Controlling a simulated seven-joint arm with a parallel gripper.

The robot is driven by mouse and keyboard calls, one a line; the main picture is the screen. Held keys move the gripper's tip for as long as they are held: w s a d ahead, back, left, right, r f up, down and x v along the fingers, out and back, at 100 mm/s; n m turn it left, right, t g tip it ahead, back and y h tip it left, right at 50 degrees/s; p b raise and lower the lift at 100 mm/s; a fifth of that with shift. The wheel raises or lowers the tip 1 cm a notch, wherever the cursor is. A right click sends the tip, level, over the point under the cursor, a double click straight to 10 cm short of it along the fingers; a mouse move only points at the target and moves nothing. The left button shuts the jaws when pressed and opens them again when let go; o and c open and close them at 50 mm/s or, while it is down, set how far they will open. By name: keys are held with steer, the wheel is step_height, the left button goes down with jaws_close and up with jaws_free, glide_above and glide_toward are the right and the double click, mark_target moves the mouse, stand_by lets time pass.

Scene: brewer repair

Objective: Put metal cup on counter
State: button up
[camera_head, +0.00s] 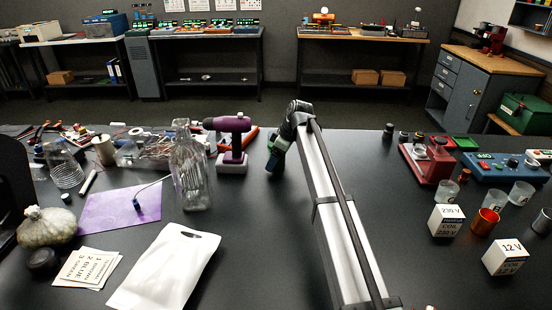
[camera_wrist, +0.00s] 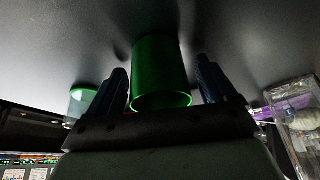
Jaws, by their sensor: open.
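My gripper (camera_head: 273,165) is over the middle of the black counter, right of the purple drill. In the wrist view its two dark fingers (camera_wrist: 162,66) are apart, one on each side of a green cup (camera_wrist: 160,85). The cup looks smooth and opaque, with its round rim towards the camera; I cannot tell whether the fingers touch it or whether it is metal. A copper-orange metal-looking cup (camera_head: 485,223) stands at the right of the counter, far from my gripper.
A clear bottle (camera_head: 190,165) and the purple drill (camera_head: 232,140) stand left of my gripper. A clear cup with green inside (camera_wrist: 82,103) shows in the wrist view. White boxes (camera_head: 446,219), clear cups (camera_head: 520,193) and a red device (camera_head: 428,160) are at right. Bare counter (camera_head: 395,240) lies right of my arm.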

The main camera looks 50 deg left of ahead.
steer(key=v, duration=1.2)
steer(key=shift+r, duration=0.15)
